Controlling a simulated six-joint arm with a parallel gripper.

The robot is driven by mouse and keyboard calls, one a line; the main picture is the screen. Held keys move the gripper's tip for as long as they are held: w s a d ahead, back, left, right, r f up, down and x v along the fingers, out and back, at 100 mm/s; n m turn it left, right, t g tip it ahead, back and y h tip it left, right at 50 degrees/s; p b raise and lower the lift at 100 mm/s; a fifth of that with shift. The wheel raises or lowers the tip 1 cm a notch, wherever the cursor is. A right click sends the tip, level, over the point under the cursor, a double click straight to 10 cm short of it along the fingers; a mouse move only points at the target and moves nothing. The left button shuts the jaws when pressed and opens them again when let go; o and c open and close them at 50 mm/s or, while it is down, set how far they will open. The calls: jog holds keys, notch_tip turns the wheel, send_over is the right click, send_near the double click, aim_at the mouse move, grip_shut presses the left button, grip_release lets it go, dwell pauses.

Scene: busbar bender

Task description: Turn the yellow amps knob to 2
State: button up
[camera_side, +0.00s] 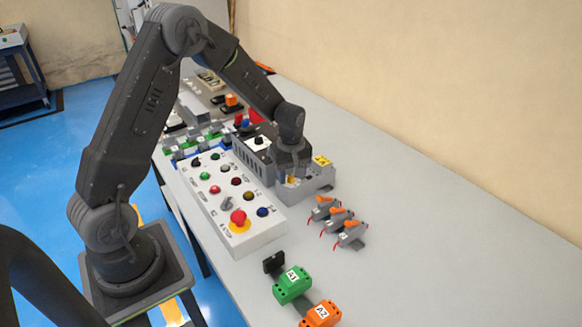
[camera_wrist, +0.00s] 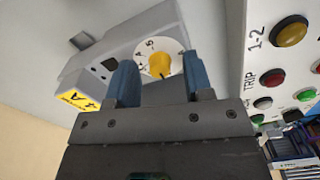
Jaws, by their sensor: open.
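The yellow amps knob (camera_wrist: 159,65) sits on a white round dial (camera_wrist: 147,46) with dark marks, on a grey device. In the wrist view the knob lies between the two blue fingers of my gripper (camera_wrist: 158,82), which is open. Gaps show on both sides of the knob. The dial marks are only partly legible, and I cannot tell which one the knob points to. In the side view my gripper (camera_side: 290,178) is down at the grey device (camera_side: 313,180) and largely hides the knob. A yellow label (camera_wrist: 78,101) is on the device.
A white control box (camera_side: 228,200) with several coloured buttons and a red emergency stop (camera_side: 238,217) stands beside the device. Grey-orange connectors (camera_side: 337,222), a green block (camera_side: 292,285) and an orange block (camera_side: 320,314) lie in front. The table's right side (camera_side: 440,210) is clear.

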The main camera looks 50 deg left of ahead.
aim_at(291, 176)
notch_tip(291, 176, up, 14)
jog(key=shift+f, duration=0.15)
dwell(0.3)
jog(key=s+d+r+m+t, duration=0.2)
jog(key=s+d+r+m, duration=0.45)
jog(key=s+r, duration=0.2)
jog(key=s+d+m+t, duration=0.3)
jog(key=s+d+m, duration=0.2)
jog(key=s, duration=0.9)
jog(key=r+m, duration=0.1)
jog(key=m, duration=0.2)
jog(key=shift+d+m+t, duration=0.2)
jog(key=shift+m+t, duration=0.1)
jog(key=shift+m, duration=0.05)
jog(key=shift+w, duration=0.1)
